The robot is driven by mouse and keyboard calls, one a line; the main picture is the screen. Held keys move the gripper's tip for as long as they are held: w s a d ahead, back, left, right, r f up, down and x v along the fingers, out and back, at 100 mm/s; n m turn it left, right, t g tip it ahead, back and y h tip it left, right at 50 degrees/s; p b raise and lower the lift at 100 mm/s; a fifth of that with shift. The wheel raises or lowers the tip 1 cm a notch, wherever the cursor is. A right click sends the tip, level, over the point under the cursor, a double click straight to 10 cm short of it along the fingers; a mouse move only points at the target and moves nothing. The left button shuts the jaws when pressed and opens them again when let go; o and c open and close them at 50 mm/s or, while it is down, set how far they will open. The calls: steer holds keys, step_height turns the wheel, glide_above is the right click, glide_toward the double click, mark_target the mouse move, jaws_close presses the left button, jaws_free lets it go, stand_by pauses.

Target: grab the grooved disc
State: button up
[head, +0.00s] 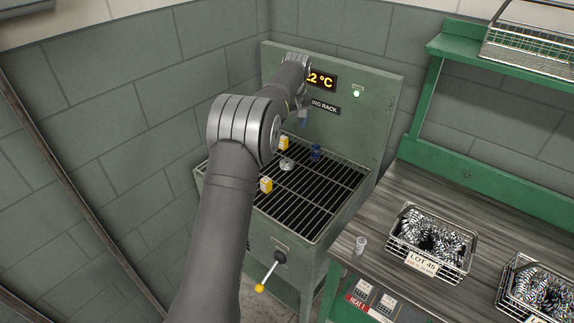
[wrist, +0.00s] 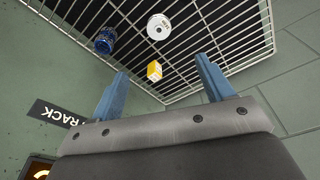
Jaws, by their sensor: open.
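The grooved disc, a pale silvery round piece with a centre hole, lies on the black grate of the rack in the head view (head: 287,164). It also shows near the top of the wrist view (wrist: 158,27), beyond my fingertips. My gripper (wrist: 161,67) is open, with two blue fingers spread apart and nothing between them. In the head view my gripper (head: 303,118) hangs above the back of the grate, partly hidden by my arm. It is apart from the disc.
A dark blue spool-like piece (head: 315,152) stands right of the disc. Yellow blocks stand behind (head: 283,143) and in front (head: 266,185) of it. The green rack's back panel (head: 372,110) rises behind. Wire baskets of springs (head: 408,238) sit on the right bench.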

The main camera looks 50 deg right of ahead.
glide_above(287, 161)
steer(key=s+a, duration=0.1)
step_height(287, 161, down, 11)
steer(key=shift+s+r, duration=0.1)
steer(key=shift+w+d+f, duration=0.1)
steer(key=shift+w+f, duration=0.05)
steer(key=shift+f, duration=0.9)
steer(key=shift+w+d+f, duration=0.1)
steer(key=shift+f, duration=0.9)
steer(key=shift+w+d+f, duration=0.1)
steer(key=shift+w+f, duration=0.05)
steer(key=shift+f, duration=0.9)
steer(key=c, duration=1.2)
steer(key=shift+c, duration=0.2)
steer(key=shift+r, duration=0.1)
